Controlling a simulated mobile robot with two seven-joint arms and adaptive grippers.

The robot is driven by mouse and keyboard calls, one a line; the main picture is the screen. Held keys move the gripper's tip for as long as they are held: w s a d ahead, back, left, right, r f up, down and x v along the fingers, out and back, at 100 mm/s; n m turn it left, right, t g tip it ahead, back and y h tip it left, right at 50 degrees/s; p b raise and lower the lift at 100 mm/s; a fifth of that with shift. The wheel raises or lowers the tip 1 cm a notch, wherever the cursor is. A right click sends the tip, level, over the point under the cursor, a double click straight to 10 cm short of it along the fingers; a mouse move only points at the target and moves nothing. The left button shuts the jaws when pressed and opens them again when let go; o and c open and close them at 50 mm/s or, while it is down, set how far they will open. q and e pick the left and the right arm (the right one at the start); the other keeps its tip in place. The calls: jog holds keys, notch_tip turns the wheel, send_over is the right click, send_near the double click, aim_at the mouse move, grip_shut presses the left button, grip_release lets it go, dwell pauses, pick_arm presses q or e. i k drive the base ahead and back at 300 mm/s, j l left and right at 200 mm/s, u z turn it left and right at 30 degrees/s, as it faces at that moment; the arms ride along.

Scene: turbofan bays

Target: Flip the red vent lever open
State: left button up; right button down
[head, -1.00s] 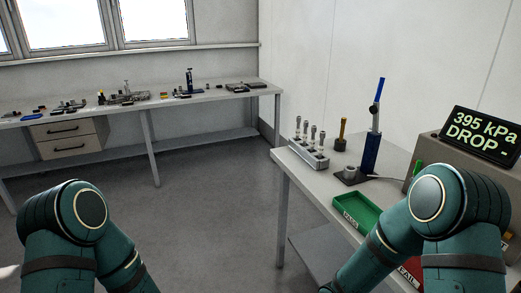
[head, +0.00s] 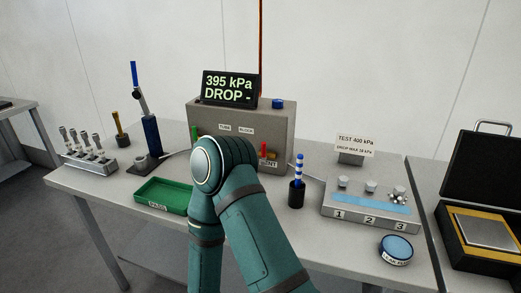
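The red vent lever (head: 264,149) is a small upright red piece on the front of the grey tube block (head: 291,125), just right of my arm. A label reading "VENT" (head: 268,163), partly hidden, sits below it. A small yellowish part is beside the lever. The lever is too small to tell its exact position. The display (head: 229,87) on the block reads "395 kPa DROP -". My arm, most likely the right one, rises in the middle of the view and hides part of the block's front. Neither gripper shows.
A green PASS tray (head: 164,194) is left of my arm. A blue-and-white striped tool in a black holder (head: 297,194) stands right of the lever. Farther right are a numbered stand (head: 371,205), a blue round tin (head: 396,250) and an open black case (head: 487,225).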

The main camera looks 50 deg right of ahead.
aim_at(264, 156)
jog(key=z, duration=1.6)
jog(key=k, duration=0.15)
jog(key=i+j, duration=0.2)
jog(key=i, duration=0.3)
